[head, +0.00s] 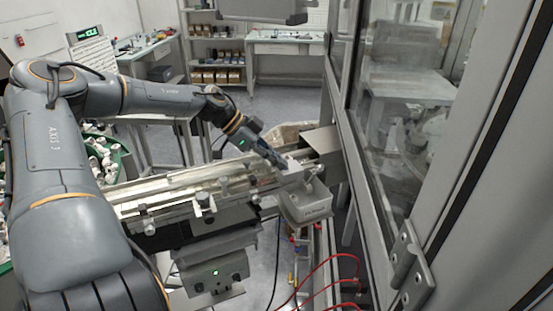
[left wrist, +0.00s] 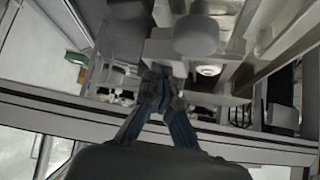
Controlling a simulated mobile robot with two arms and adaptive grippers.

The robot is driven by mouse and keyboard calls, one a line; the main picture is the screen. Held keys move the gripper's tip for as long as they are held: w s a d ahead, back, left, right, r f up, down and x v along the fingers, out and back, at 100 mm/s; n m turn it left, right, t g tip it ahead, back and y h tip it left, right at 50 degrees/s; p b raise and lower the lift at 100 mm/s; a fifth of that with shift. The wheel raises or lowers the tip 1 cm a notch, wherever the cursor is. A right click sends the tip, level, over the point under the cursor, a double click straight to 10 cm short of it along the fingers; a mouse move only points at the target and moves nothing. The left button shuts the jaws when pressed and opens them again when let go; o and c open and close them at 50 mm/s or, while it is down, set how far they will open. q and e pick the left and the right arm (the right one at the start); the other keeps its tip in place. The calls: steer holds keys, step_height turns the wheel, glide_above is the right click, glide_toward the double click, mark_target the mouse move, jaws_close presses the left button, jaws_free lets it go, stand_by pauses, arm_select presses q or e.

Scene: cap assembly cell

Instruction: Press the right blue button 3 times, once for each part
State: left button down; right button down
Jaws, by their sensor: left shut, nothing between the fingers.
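My left gripper (head: 277,161) reaches in from the left, over the right end of the conveyor rail (head: 170,192). It is close to a pale block at the rail's end (head: 292,172). In the left wrist view its blue-edged fingers (left wrist: 160,88) are shut with nothing between them. A round grey knob (left wrist: 196,36) and a small white round piece (left wrist: 208,70) lie just beyond the fingertips. I cannot make out a blue button in either view. A control box with a green light (head: 215,272) hangs below the rail. My right gripper is not in view.
A grey bin (head: 306,204) hangs at the rail's right end. A glazed machine frame (head: 372,170) closes off the right side. Red hoses (head: 318,268) run low at the right. A green tub of white parts (head: 122,160) stands at the left, behind my arm.

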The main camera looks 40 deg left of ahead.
arm_select(q)
steer(key=shift+s+f, duration=0.35)
steer(key=shift+f, duration=0.2)
steer(key=v, duration=0.5)
steer(key=w+v, duration=0.1)
steer(key=v, duration=0.2)
steer(key=shift+d+r, duration=0.15)
steer(key=shift+r, duration=0.3)
steer(key=shift+s+a+r, duration=0.1)
steer(key=shift+s+a, duration=0.05)
steer(key=shift+a, duration=0.05)
stand_by(0.4)
